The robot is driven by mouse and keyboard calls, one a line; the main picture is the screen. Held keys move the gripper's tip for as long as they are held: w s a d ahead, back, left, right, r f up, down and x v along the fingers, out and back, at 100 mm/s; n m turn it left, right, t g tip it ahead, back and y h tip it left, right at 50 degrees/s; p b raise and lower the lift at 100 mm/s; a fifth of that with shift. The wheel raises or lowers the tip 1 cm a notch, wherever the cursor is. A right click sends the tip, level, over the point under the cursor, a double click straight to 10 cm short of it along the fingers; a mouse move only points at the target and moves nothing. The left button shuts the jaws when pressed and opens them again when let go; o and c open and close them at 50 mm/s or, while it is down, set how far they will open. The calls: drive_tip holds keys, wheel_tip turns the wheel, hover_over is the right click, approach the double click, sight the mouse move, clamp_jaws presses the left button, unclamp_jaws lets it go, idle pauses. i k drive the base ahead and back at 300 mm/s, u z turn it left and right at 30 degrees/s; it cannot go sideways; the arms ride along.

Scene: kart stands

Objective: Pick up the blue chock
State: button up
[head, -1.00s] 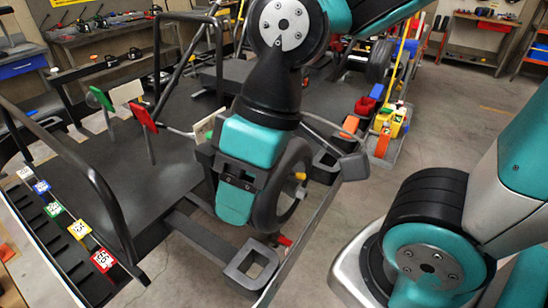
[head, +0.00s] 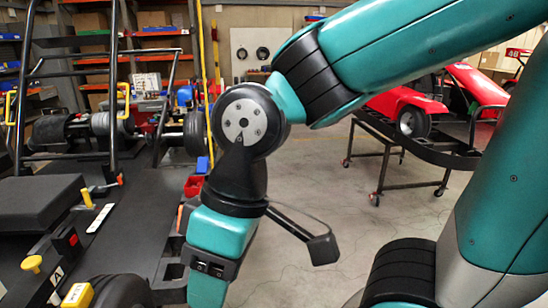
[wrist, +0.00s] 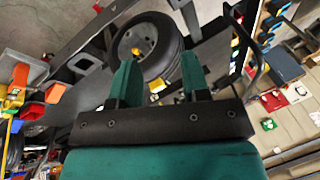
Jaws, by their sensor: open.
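I cannot pick out the blue chock for certain in either current view. A small blue block (head: 203,165) shows in the head view beside a red bin, but it is too small to tell whether it is the chock. In the wrist view my gripper (wrist: 160,82) is open, its two teal fingers apart with nothing held between them. Beyond the fingers is a black tire (wrist: 135,52) with a yellow hub piece. In the head view my wrist hangs beside the dark stand, and my fingertips are out of that frame.
The dark kart stand (head: 118,235) with metal tubes and wheels fills the left. A red bin (head: 194,186) sits on its right side. A red kart (head: 425,100) rests on a wheeled stand at the back right.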

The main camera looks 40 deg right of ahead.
sight(203, 166)
drive_tip(key=z, duration=0.55)
drive_tip(key=k, duration=0.3)
drive_tip(key=z, duration=1)
drive_tip(key=i, duration=2.3)
drive_tip(key=u, duration=1.45)
drive_tip(key=i, duration=0.7)
drive_tip(key=u, duration=0.75)
